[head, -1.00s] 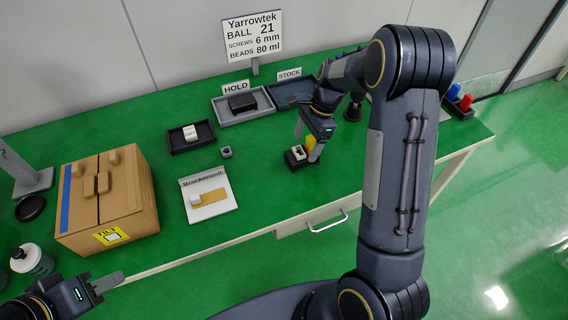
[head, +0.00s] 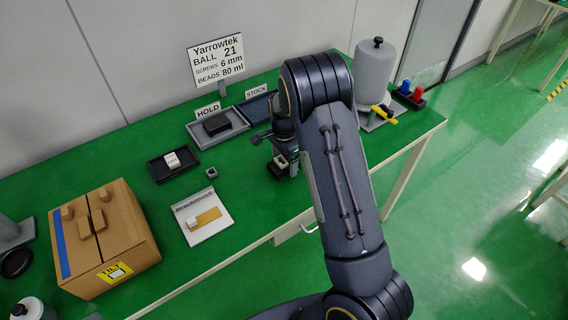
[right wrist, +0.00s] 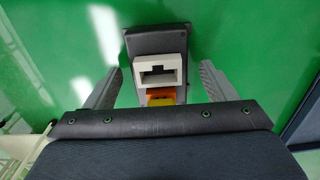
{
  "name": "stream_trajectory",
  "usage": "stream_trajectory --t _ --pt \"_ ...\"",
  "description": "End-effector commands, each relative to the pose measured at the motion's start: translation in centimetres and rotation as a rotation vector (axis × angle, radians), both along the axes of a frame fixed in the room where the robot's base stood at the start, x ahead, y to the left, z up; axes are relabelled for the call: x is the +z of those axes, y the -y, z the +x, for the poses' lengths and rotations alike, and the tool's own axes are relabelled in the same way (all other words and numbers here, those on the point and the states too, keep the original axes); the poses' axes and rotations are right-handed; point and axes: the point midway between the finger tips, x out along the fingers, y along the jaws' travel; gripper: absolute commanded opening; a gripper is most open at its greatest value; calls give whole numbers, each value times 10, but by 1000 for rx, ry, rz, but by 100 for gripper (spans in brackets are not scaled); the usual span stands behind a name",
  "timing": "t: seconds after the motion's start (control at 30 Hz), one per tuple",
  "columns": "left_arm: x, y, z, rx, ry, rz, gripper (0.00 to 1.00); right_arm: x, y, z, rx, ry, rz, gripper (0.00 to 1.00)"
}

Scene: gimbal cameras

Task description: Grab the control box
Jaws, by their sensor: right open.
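No label marks the control box. A small dark box (head: 276,170) with a white slotted block on it stands near the bench's front edge. In the right wrist view the dark box (right wrist: 158,40) carries the white block (right wrist: 158,70), with an orange-yellow part (right wrist: 160,97) below it. My right gripper (right wrist: 161,72) is open, its fingers on either side of the white block with green gaps showing. In the head view my right arm hides most of this gripper.
A black block (head: 217,124) lies in the HOLD tray (head: 237,122), beside the STOCK tray (head: 253,109). A black tray (head: 160,172) holds a white block. A carton (head: 130,240) stands left. A dispenser (head: 374,75) and a blue-and-red-topped dark box (head: 409,98) stand right.

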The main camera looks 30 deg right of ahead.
Motion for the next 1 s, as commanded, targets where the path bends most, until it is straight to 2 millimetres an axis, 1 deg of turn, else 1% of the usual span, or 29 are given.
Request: stream_trajectory --t 0.1,0.27,0.6,0.67,1.0 --pt "0 0 0 0 0 0 36 -4 0 0 1 0 1 78" --pt "0 0 0 0 0 0 36 -4 0 0 1 1 1 78" --pt "0 0 0 0 0 0 36 -4 0 0 1 1 1 34" --pt "0 0 0 0 0 0 36 -4 0 0 1 1 1 26" --pt "-1 0 0 0 0 0 36 0 0 1 1 3 1 26"
